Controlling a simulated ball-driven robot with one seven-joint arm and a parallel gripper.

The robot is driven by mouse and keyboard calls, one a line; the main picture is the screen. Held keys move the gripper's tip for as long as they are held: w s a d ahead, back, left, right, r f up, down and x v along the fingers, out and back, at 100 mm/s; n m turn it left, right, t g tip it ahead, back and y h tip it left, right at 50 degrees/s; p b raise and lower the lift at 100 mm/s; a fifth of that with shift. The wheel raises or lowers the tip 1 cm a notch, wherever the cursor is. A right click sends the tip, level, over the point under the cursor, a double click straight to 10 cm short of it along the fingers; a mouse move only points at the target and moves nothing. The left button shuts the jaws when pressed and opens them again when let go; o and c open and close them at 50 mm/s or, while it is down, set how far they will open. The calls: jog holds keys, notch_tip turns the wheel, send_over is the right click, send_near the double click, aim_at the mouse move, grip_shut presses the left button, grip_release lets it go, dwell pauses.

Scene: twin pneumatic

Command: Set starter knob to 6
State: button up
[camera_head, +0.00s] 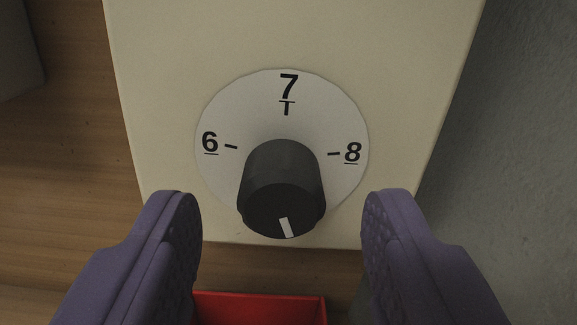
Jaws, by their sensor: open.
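The starter knob (281,185) is a dark cylinder sticking out from a round white dial (225,112) on a cream box (290,35). The dial reads 6 on the left, 7 at the top and 8 on the right, each with a tick. A white mark on the knob's face is at its lower edge, pointing down and slightly right, away from all three numbers. My gripper (282,215) is open, with one purple finger on each side of the knob. Gaps show between the knob and both fingers. The lowest part of the dial is hidden behind the knob.
A red container (260,308) shows below the box, between my fingers. A wooden surface (65,150) lies to the left, with a dark grey object (18,50) at the upper left. A grey surface (510,130) is on the right.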

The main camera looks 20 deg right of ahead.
aim_at(282, 213)
jog(key=shift+x, duration=1.55)
grip_shut()
